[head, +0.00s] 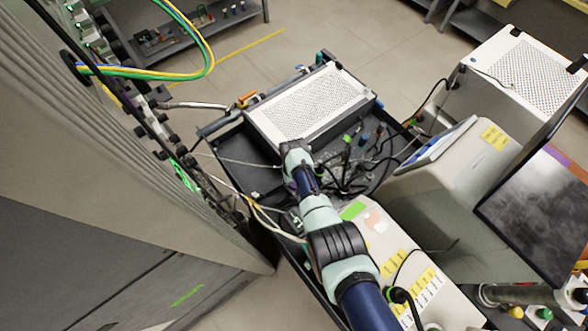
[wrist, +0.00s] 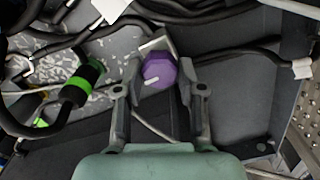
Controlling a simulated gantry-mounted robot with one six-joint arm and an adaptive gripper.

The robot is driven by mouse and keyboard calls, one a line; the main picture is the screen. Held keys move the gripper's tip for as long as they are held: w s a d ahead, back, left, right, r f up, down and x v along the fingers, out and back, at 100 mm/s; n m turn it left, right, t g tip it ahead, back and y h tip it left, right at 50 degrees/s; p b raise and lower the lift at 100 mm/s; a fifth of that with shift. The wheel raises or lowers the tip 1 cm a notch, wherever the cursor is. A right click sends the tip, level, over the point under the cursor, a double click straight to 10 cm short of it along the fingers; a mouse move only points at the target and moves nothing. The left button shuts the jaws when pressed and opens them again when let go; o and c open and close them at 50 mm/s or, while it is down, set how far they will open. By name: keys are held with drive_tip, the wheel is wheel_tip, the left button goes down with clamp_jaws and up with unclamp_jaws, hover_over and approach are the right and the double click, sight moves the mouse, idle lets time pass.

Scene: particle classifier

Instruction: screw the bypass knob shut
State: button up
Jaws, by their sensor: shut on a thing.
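The bypass knob (wrist: 159,71) is purple and faceted, with a white mark on its face, in the upper middle of the wrist view. My gripper (wrist: 158,82) has one finger on each side of the knob and is shut on it. A pale metal bracket or plate shows just behind the knob. In the head view, my gripper (head: 298,152) reaches into the dark tray in front of the white perforated box, and the knob is too small there to make out.
A black connector with green bands (wrist: 80,82) lies left of the knob, among several black cables. The white perforated box (head: 310,104) stands in the dark tray (head: 232,160). A monitor (head: 540,205) and a beige unit (head: 440,165) stand to the right. Yellow-green cables (head: 205,62) hang at upper left.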

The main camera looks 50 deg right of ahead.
drive_tip(key=shift+f, duration=0.15)
idle(0.3)
drive_tip(key=o, duration=1.1)
drive_tip(key=shift+o, duration=0.2)
wheel_tip(320, 180, up, 12)
